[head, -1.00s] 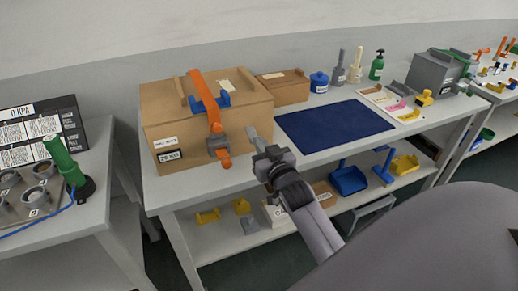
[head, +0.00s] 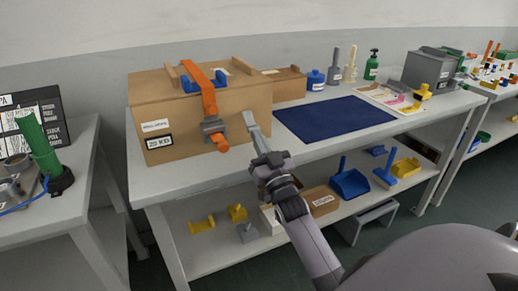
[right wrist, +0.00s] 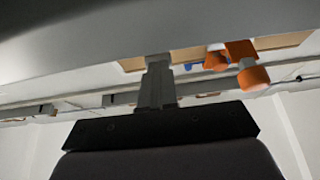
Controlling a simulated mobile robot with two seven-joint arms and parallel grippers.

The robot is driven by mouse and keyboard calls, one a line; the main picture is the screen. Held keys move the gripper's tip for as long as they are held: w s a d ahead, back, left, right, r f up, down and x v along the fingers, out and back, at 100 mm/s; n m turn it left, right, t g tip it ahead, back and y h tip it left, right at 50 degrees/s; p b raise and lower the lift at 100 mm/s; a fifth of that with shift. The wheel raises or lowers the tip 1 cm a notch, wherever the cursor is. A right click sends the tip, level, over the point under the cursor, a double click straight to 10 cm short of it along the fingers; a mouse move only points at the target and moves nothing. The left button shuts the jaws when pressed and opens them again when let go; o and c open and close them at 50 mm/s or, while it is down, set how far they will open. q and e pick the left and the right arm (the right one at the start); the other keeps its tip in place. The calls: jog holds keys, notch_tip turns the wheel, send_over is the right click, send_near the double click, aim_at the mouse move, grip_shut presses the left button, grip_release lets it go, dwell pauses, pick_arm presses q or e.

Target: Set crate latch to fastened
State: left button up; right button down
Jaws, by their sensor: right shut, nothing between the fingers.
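The tan crate (head: 180,128) stands on the left part of the workbench. An orange strap latch (head: 205,88) runs over its lid and down the front, with a grey buckle (head: 213,124) and an orange knob end (head: 222,145) hanging low on the front face. My right gripper (head: 251,122) is shut and empty, just right of the buckle at the crate's right front, apart from the latch. In the right wrist view the gripper (right wrist: 158,65) points up, and the orange latch end (right wrist: 253,78) shows to its right. My left gripper is not in view.
A blue mat (head: 335,119) lies right of the crate on the workbench (head: 300,152). A smaller box (head: 290,84) and a blue pot (head: 315,80) stand behind. The lower shelf holds a blue dustpan (head: 350,183) and yellow pieces (head: 202,225). A green cylinder (head: 35,138) stands on the left table.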

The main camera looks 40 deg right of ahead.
jog(key=shift+w+d+f+b, duration=0.15)
jog(key=shift+w+f+b, duration=0.1)
jog(key=shift+f+b, duration=0.25)
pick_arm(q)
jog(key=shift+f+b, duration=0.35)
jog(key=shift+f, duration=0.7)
pick_arm(e)
jog(key=shift+w+f, duration=0.25)
jog(key=shift+w, duration=0.05)
jog(key=shift+w+f, duration=0.1)
jog(key=shift+f, duration=0.1)
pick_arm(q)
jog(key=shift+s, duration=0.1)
pick_arm(e)
jog(key=shift+r, duration=0.1)
